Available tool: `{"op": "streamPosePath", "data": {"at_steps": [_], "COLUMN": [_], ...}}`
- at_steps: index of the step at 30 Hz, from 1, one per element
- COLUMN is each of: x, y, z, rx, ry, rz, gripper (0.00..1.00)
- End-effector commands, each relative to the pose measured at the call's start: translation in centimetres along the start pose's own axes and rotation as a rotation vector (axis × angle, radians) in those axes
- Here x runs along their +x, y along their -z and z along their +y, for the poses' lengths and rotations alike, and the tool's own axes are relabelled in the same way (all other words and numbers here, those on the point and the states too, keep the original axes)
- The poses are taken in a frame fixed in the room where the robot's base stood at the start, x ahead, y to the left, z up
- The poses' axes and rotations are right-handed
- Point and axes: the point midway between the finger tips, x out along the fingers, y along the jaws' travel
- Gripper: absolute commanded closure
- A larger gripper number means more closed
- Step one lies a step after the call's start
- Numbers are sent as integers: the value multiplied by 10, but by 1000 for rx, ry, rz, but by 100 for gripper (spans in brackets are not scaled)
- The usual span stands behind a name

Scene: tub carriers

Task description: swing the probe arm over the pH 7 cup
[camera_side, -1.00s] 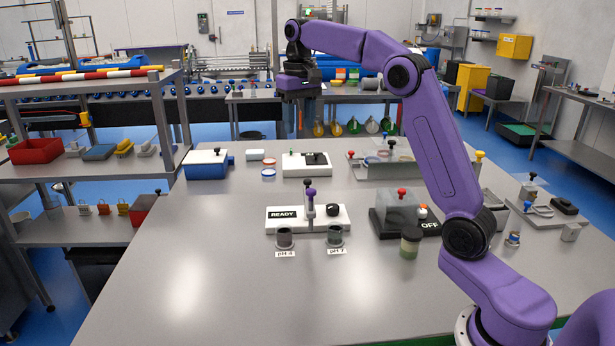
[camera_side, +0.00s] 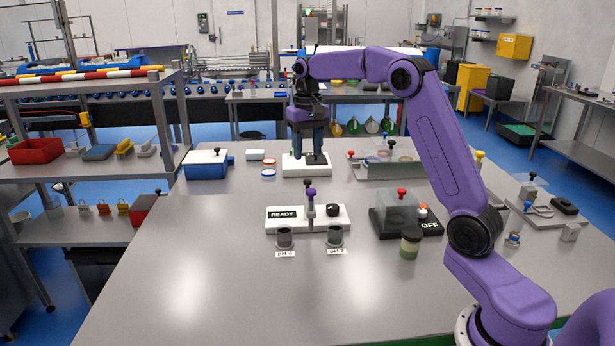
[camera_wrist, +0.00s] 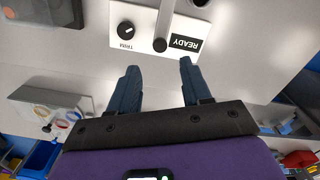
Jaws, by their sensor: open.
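The pH meter is a white base (camera_side: 345,220) with a READY label and a black knob. Its probe arm (camera_side: 310,204) has a purple top and stands near the middle of the base. In the side view it lines up between the pH 4 cup (camera_side: 284,238) and the pH 7 cup (camera_side: 335,237) in front. The wrist view shows the probe arm (camera_wrist: 165,20) as a grey bar with a dark round end. My gripper (camera_side: 305,160) is open and empty, behind and above the meter. In the wrist view its fingertips (camera_wrist: 159,67) point toward the meter.
A dark OFF unit (camera_side: 385,226) with a clear cover stands right of the meter, with a greenish jar (camera_side: 410,243) before it. A blue box (camera_side: 207,165) sits back left. A grey tray (camera_side: 375,171) lies back right. The table front left is clear.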

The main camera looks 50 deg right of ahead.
Motion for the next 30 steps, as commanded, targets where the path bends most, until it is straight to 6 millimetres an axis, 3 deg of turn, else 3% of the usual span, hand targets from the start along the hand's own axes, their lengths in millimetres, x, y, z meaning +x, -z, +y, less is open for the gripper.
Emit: {"op": "streamPosePath", "data": {"at_steps": [6, 12, 18, 27, 30], "x": [42, 70, 83, 84, 84], "y": [0, 0, 0, 0, 0], "z": [1, 0, 0, 0, 0], "rx": [1, -1, 0, 0, 0], "ry": [-1, -1, 0, 0, 0], "rz": [-5, -3, 0, 1, 1], "gripper": [52, 52, 52, 52, 84]}}
